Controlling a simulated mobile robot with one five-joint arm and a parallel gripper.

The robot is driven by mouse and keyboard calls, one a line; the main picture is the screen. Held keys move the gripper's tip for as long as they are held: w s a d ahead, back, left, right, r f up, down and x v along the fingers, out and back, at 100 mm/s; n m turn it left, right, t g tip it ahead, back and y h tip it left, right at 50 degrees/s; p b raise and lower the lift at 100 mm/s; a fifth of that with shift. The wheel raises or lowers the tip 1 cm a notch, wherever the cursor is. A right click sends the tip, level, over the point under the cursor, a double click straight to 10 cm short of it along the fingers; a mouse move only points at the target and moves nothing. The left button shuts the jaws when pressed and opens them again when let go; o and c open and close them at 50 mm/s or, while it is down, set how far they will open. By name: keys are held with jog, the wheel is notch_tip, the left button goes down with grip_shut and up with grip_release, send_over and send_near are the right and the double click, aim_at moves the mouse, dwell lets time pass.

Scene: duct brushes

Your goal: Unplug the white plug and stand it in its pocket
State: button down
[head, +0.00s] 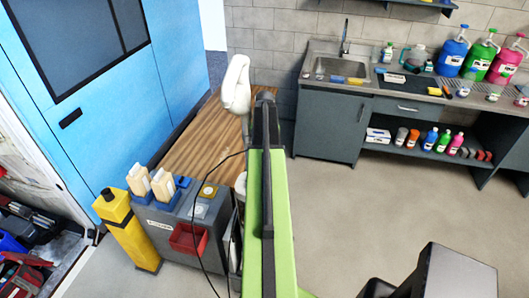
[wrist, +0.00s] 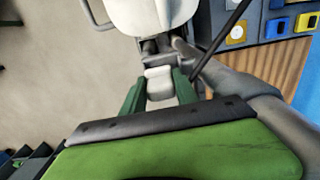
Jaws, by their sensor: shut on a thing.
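In the wrist view, my gripper (wrist: 160,92) has its dark green fingers shut on a small white block that looks like the white plug (wrist: 159,76). A grey fitting is close beyond the plug; I cannot tell whether they are joined. In the head view, my green arm hides the gripper and the plug. I cannot make out which pocket belongs to the plug. A grey cart (head: 165,222) carries a yellow-framed plate (head: 208,191) and a pale plate (head: 200,211) on top; a pale round plate (wrist: 237,33) also shows in the wrist view.
A red bin (head: 188,239) is on the cart's front, and a yellow canister (head: 125,230) stands at its left. A thin black cord (head: 203,180) hangs over the cart. A wooden top (head: 195,135) lies behind. The floor to the right is mostly clear.

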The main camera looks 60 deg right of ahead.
jog(key=shift+f, duration=0.1)
jog(key=shift+f+b, duration=0.5)
jog(key=shift+b, duration=0.05)
jog(key=shift+s+a+f+b, duration=0.15)
jog(key=shift+s+b, duration=0.05)
jog(key=shift+b, duration=0.15)
jog(key=c, duration=0.9)
grip_release()
jog(key=shift+a, duration=0.15)
jog(key=shift+o, duration=0.2)
jog(key=shift+w+r+p, duration=0.2)
jog(key=shift+r+p, duration=0.3)
jog(key=shift+p, duration=0.2)
notch_tip(320, 180, up, 17)
jog(key=p, duration=1.7)
jog(key=shift+s+d, duration=0.3)
jog(key=shift+d, duration=0.05)
jog(key=shift+f, duration=0.1)
